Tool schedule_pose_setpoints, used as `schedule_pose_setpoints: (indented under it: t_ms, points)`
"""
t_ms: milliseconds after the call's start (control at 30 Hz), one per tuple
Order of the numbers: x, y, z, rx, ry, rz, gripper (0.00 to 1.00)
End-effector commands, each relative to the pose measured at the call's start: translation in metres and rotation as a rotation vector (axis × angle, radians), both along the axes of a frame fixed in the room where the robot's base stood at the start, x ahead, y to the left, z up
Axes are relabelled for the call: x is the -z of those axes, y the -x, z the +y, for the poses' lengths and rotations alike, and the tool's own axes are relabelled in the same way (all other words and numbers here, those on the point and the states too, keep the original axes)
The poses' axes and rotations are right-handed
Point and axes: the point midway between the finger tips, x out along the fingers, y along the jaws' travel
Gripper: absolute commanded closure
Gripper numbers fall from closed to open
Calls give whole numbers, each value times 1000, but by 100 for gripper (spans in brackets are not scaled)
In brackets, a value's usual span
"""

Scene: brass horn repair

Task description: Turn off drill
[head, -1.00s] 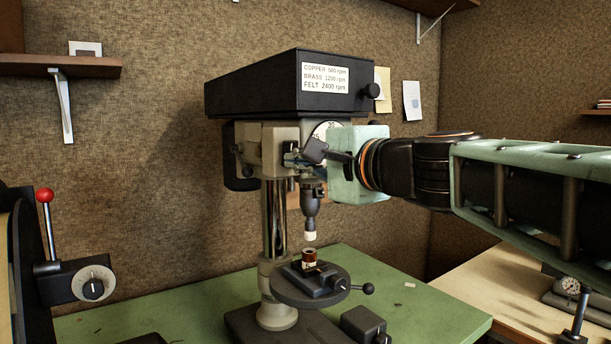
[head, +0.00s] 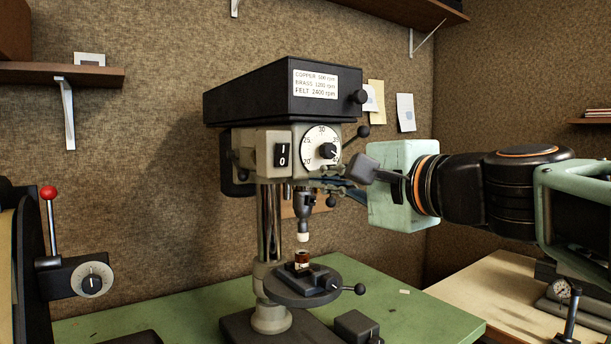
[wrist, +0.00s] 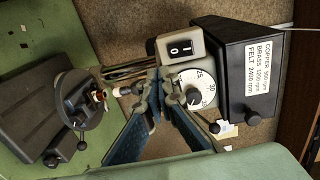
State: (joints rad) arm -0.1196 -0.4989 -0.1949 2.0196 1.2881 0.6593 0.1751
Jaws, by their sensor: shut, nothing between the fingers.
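The drill press (head: 262,92) stands on the green bench with its dark head on top. Its black rocker switch (head: 283,155), marked I above 0, is on the front of the pale housing. It also shows in the wrist view (wrist: 180,47). I cannot tell which side of the rocker is pressed, or whether the spindle turns. My gripper (head: 322,181) is to the right of the switch and a little lower, apart from it and below the dial. In the wrist view my gripper (wrist: 159,76) has its blue fingers converging at the tips, shut and empty, near the switch housing.
The round speed dial (head: 320,146) sits right of the switch, with a ball-ended lever (head: 362,132) beside it. Below the chuck (head: 304,208), a small vise on the round table (head: 300,290) holds a small brown part. A red-knobbed lever (head: 47,193) stands at left.

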Motion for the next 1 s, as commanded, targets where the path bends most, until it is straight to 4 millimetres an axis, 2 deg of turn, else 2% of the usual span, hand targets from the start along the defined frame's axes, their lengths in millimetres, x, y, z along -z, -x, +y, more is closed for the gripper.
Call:
schedule_pose_setpoints:
  t_ms: [100, 233, 633, 733, 767, 867, 967, 1000]
  points:
    - [4, 16, -11, 1, -2, -1, 100]
    - [6, 25, -16, -1, -1, 0, 100]
    - [7, 29, -19, -1, -1, 1, 100]
    - [13, 30, -17, -4, 22, 6, 100]
    - [18, 31, -16, -8, 38, 9, 100]
    - [50, 39, -10, -31, 154, 35, 100]
    - [103, 54, -5, -73, 345, 76, 100]
    - [127, 62, -5, -95, 434, 94, 100]
